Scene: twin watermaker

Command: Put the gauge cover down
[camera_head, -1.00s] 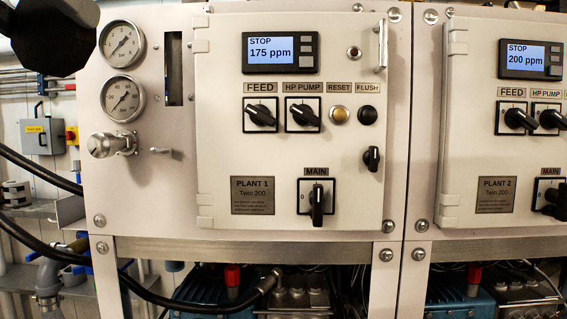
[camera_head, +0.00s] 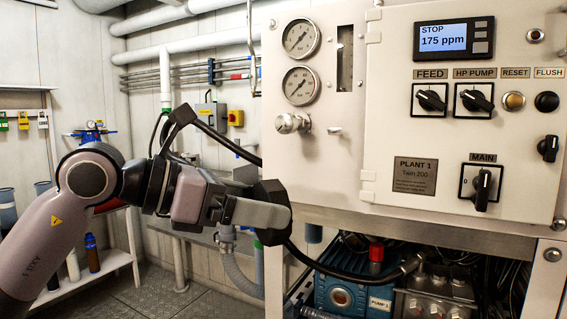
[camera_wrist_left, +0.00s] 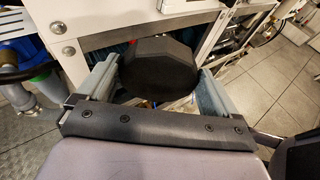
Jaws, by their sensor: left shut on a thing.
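The gauge cover is a black, many-sided cap (camera_wrist_left: 158,72) held between the fingers of my left gripper in the left wrist view. In the head view, my left gripper (camera_head: 268,214) is in front of the lower left of the Plant 1 panel, below the two gauges. The black cover (camera_head: 271,188) shows there around the fingers, partly hidden by them. My left gripper is shut on the cover and holds it clear of any surface I can see. The two round gauges (camera_head: 301,38) (camera_head: 300,86) are uncovered. My right gripper is not in view.
The Plant 1 cabinet (camera_head: 390,210) fills the right side, with an open bay holding a blue pump (camera_head: 350,290) below. A black hose runs by my left gripper. A low white shelf (camera_head: 105,265) with bottles stands at left. Floor (camera_head: 165,300) is clear between.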

